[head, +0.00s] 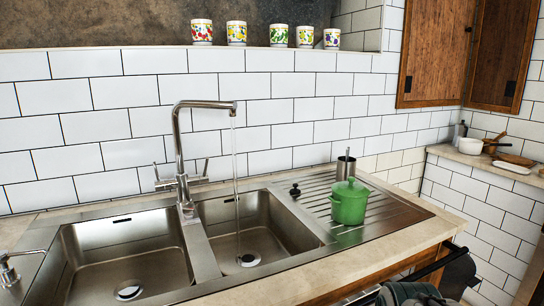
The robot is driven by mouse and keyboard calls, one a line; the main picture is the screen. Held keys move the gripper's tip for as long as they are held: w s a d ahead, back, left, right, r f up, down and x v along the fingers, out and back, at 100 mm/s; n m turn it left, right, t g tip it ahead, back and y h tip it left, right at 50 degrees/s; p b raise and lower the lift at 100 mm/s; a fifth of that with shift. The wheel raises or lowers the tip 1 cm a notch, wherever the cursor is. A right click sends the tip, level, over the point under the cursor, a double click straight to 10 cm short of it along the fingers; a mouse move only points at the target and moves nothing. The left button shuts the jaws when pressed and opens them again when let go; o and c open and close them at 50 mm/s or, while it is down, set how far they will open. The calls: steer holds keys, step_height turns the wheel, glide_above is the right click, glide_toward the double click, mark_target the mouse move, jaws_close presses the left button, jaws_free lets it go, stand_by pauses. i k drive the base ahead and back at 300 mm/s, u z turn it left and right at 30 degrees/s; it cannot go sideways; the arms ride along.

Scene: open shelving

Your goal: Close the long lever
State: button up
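A steel tap (181,150) with a tall squared spout stands behind the divider between two sink basins. A thin stream of water (236,180) runs from the spout into the right basin (225,228). The tap has a thin lever on its left side (156,173) and another on its right side (205,168), both pointing upward. I cannot tell for sure which is the long one. My gripper is not in view.
A green lidded pot (349,203) stands on the drainboard (395,212), with a steel utensil holder (346,168) behind it and a dark stopper (295,191) nearby. Cloths (457,272) hang at the front right. Several patterned cups (278,36) line the ledge above.

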mark_target(203, 177)
steer(key=z, duration=0.65)
steer(key=k, duration=0.85)
steer(key=u, duration=1.25)
steer(key=i, duration=0.4)
steer(key=z, duration=0.05)
